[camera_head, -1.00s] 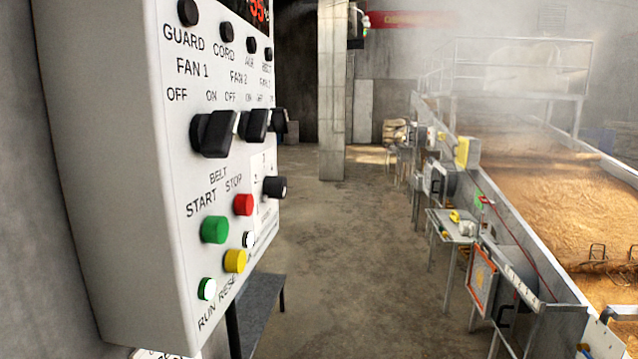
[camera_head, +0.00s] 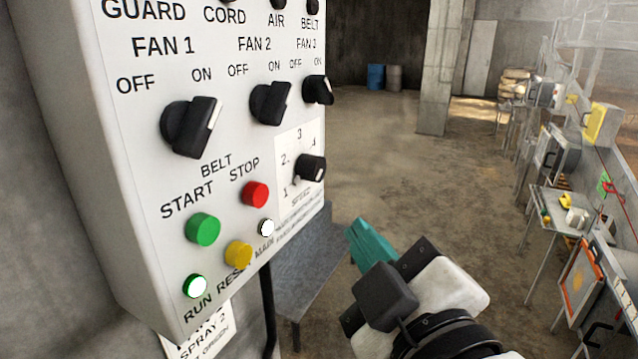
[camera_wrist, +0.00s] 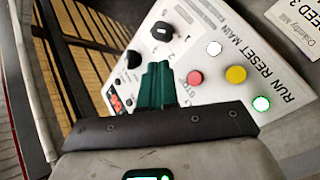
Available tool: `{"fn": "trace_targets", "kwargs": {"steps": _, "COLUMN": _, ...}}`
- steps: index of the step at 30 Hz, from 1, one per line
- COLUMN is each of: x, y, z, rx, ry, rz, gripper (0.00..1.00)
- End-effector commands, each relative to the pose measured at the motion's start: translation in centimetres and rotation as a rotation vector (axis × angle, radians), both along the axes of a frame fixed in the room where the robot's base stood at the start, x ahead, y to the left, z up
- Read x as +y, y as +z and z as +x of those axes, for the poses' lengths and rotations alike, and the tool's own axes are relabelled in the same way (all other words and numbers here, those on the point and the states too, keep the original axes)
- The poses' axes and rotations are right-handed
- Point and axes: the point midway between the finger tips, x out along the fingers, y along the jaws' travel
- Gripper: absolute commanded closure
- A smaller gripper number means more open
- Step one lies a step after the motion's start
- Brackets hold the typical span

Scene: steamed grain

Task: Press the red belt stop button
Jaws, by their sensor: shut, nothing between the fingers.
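The red belt stop button (camera_head: 255,194) is on the white control panel (camera_head: 120,190) at the left of the head view, below the word STOP. It stands out from the panel. In the wrist view the red button (camera_wrist: 195,77) is just right of the fingertips. My gripper (camera_head: 356,228) has teal fingers and is to the right of the panel, apart from the button. In the wrist view my gripper (camera_wrist: 157,68) has its fingers together with nothing between them, pointing toward the panel.
Near the red button are the green start button (camera_head: 202,229), the yellow reset button (camera_head: 238,254), a speed knob (camera_head: 311,167) and fan switches, including the fan 1 switch (camera_head: 190,127). The RUN lamp (camera_head: 195,286) glows green. A grey table (camera_head: 305,262) stands beneath the panel.

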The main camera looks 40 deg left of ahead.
Motion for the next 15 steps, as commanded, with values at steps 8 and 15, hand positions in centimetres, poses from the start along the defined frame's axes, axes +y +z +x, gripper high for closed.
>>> {"fn": "trace_targets", "kwargs": {"steps": 8, "x": 0.69, "y": 1.33, "z": -0.71, "rx": -0.033, "ry": 0.02, "rz": 0.014, "gripper": 1.0}}
{"fn": "trace_targets", "kwargs": {"steps": 15, "x": 0.75, "y": 1.26, "z": -0.69, "rx": -0.031, "ry": 0.02, "rz": 0.013, "gripper": 1.0}}
